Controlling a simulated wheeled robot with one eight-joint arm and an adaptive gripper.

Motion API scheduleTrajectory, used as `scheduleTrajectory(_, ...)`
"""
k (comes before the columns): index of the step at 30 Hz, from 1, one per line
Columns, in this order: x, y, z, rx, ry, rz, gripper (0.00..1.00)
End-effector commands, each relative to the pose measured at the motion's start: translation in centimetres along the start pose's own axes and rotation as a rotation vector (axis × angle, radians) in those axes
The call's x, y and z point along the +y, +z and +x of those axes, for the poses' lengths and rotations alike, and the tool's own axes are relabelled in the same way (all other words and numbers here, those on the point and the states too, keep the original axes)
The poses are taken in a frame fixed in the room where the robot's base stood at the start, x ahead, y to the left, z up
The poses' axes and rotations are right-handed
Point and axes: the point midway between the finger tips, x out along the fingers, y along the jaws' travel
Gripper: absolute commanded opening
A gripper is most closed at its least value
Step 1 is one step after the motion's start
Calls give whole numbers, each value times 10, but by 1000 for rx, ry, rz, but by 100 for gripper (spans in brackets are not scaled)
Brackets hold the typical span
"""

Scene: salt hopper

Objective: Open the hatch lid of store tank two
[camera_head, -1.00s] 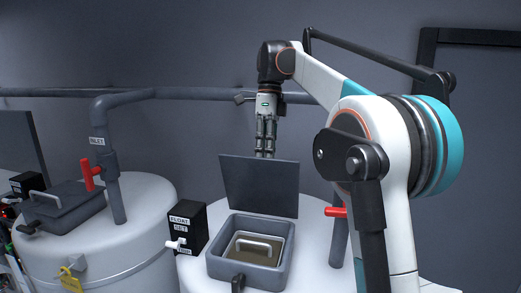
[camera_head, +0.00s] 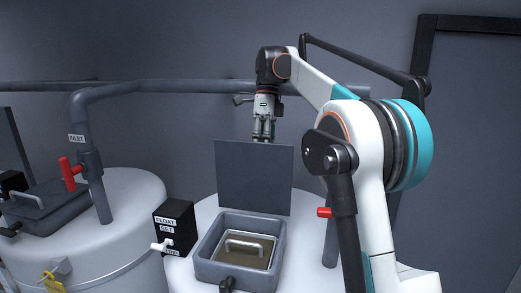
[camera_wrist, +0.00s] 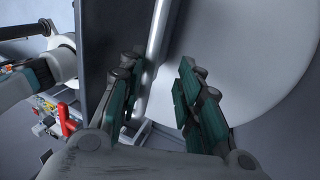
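The hatch lid (camera_head: 253,178) is a dark grey panel standing roughly upright at the back of an open square hatch (camera_head: 211,268) on the right-hand white tank (camera_head: 205,213). No tank number is readable. My gripper (camera_head: 264,138) points down at the lid's top edge; its fingertips are partly hidden there. In the wrist view my gripper's fingers (camera_wrist: 160,100) are apart. A dark panel (camera_wrist: 92,50), likely the lid, is left of them, and a light grey bar (camera_wrist: 157,40) shows beyond the gap. I cannot tell whether the fingers touch either.
A metal handle (camera_head: 247,242) lies inside the hatch opening. A black float-set box (camera_head: 174,224) stands left of the hatch, and a red valve handle (camera_head: 324,212) right of it. The left tank (camera_head: 135,195) has a closed lid (camera_head: 52,207). An inlet pipe (camera_head: 180,88) runs along the wall.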

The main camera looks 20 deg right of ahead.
Motion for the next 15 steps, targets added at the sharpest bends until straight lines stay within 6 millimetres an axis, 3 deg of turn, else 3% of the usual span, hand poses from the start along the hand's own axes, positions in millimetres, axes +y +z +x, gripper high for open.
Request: scheduleTrajectory(15, 6, 2, -4, 0, 5, -3, 30)
